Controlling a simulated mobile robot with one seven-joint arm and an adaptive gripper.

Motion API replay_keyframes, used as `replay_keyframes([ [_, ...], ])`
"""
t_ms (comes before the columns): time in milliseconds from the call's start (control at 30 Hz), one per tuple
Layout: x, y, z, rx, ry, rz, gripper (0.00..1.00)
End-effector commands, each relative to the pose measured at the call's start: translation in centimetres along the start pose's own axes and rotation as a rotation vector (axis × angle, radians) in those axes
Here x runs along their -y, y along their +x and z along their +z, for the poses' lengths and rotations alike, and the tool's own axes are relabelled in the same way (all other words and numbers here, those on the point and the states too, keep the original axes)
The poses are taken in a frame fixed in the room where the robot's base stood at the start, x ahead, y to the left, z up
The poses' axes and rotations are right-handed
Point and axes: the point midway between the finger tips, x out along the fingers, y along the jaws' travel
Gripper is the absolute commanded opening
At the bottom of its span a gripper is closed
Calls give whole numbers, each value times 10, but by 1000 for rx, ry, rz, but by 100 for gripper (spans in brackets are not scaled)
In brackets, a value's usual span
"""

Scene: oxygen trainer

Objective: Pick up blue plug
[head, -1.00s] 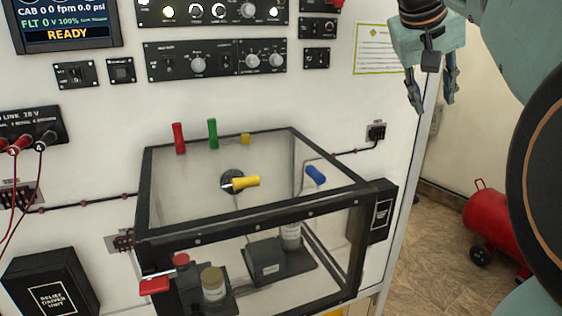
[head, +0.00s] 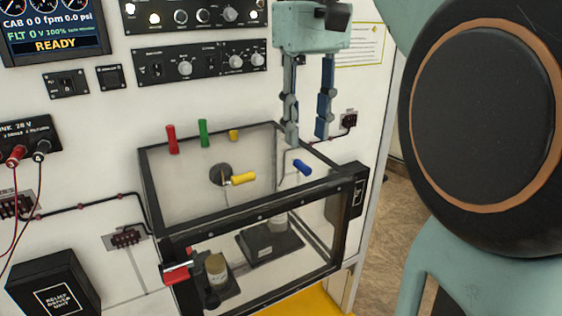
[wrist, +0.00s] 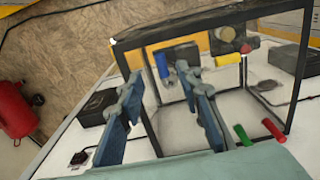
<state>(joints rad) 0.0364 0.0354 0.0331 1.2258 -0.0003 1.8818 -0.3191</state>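The blue plug (head: 302,167) is a short blue cylinder at the right side of the clear, black-framed box (head: 262,219). It also shows in the wrist view (wrist: 162,65), between and beyond my fingers. My gripper (head: 307,140) is open and empty, its two fingers pointing down just above and behind the blue plug in the head view. In the wrist view, my gripper (wrist: 163,85) has its fingers spread apart. No contact with the plug shows.
A yellow plug (head: 243,178) is left of the blue one. Red (head: 172,139) and green (head: 204,133) plugs stand at the box's back left. The box's black frame is close to my fingers. A red tank (wrist: 14,108) stands on the floor, away from the box.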

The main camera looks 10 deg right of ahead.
Motion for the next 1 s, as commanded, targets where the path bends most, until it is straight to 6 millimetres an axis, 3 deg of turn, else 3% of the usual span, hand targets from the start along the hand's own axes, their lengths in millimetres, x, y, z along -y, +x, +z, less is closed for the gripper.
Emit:
replay_keyframes([
  [167,0,9,1,1,1,0,32],
  [533,2,51,2,0,2,1,32],
  [867,2,56,1,-2,2,1,32],
  [1000,2,56,2,-1,2,1,17],
])
